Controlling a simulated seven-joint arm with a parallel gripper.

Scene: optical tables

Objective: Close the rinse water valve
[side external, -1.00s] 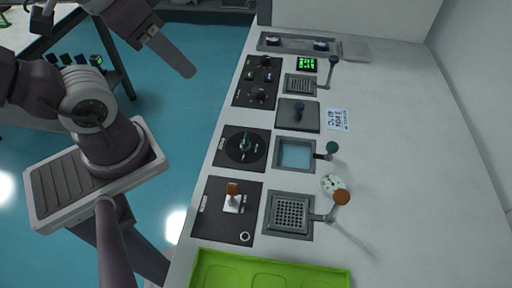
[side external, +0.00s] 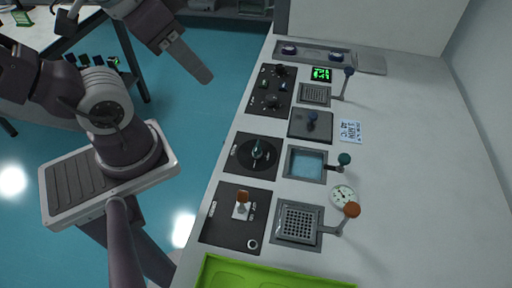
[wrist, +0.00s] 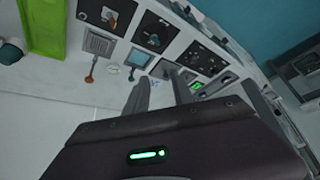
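The bench has a row of dark panels with handles. One panel (side external: 232,225) carries an orange-brown handle (side external: 242,198); beside it is a grated drain (side external: 298,223) with an orange-knobbed lever (side external: 351,210). Another panel carries a teal handle (side external: 257,150); beside it is a blue water basin (side external: 306,165) with a teal-knobbed lever (side external: 344,159). The labels are too small to read, so I cannot tell which is the rinse water valve. My gripper (side external: 206,77) is above the floor, left of the bench and apart from all handles. In the wrist view its fingers (wrist: 163,92) are apart and empty.
A green tray (side external: 262,272) lies at the bench's near end. The bench's right side is clear.

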